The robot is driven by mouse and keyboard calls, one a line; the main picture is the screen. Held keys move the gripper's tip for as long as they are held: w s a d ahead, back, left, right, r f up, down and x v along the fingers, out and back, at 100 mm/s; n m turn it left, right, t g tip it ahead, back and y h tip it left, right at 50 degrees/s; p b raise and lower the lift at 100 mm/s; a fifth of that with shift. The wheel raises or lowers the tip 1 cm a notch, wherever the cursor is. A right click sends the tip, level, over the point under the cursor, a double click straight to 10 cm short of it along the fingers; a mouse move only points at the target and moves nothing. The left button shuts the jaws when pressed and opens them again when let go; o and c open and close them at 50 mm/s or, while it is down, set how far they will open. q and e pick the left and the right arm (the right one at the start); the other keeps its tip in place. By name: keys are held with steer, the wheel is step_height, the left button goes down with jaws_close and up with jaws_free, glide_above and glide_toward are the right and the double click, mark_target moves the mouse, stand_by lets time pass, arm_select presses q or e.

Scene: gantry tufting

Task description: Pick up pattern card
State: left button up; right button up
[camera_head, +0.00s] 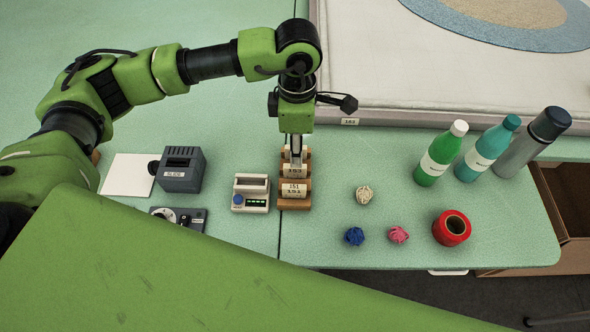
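Pattern cards stand in a wooden rack (294,204) near the middle of the table. The front card (294,190) is pale and its label seems to read 151. A second card (295,171) behind it seems to read 153. My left gripper (297,155) points straight down over the back part of the rack, with its fingertips close to the cards there. The fingers look close together, but I cannot tell whether they hold a card. The cards at the back are partly hidden by the gripper. My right gripper is not in view.
Left of the rack are a small cream device (251,204), a dark grey box (181,180) and a white sheet (128,174). On the right are yarn balls (364,195), red tape (452,228) and bottles (440,154). A raised pale frame (450,85) lies behind.

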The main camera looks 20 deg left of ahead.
mark_target(295, 173)
arm_select(q)
step_height(295, 173, down, 3)
steer(key=shift+r, duration=0.1)
steer(key=shift+f+p, duration=0.25)
steer(key=shift+p, duration=0.2)
steer(key=f+p, duration=0.1)
steer(key=f, duration=0.2)
steer(key=shift+s+a+f+p, duration=0.2)
steer(key=shift+f+p, duration=0.1)
steer(key=shift+p, duration=0.05)
steer(key=shift+f, duration=0.55)
jaws_close()
